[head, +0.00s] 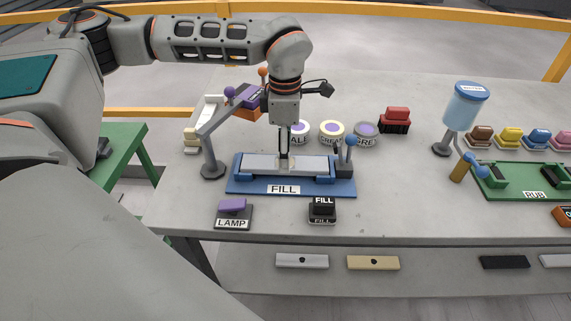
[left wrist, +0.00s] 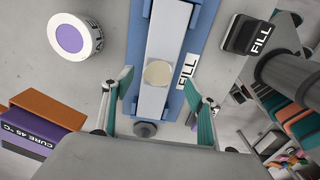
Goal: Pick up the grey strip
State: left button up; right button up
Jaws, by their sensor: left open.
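A light grey strip (head: 262,162) lies in the blue FILL fixture (head: 240,186) on the slab. In the left wrist view the strip (left wrist: 166,40) runs up the picture and bears a round cream patch (left wrist: 158,73). My left gripper (head: 284,157) points down over the middle of the strip in the head view. In the left wrist view the open gripper (left wrist: 162,100) has one finger on each side of the strip, with nothing held. Whether the fingertips touch the fixture I cannot tell. My right gripper is out of view.
A lamp switch (head: 233,214) and a black FILL button (head: 322,210) stand in front of the fixture. Round tubs (head: 331,131) stand behind it. A lever (head: 350,150) rises at its right end. A lower shelf holds another grey strip (head: 302,261) and a beige one (head: 373,263).

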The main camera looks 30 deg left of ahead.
pick_arm(q)
notch_tip(320, 180, down, 2)
jog(key=shift+w+a+f, duration=0.1)
jog(key=shift+a+f, duration=0.05)
jog(key=shift+f, duration=0.45)
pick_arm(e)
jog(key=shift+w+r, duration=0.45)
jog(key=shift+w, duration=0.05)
pick_arm(q)
jog(key=c, duration=1.6)
jog(key=shift+o, duration=0.2)
jog(key=shift+w, duration=0.1)
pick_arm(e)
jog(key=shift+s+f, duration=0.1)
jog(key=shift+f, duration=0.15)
pick_arm(q)
jog(key=shift+r, duration=0.2)
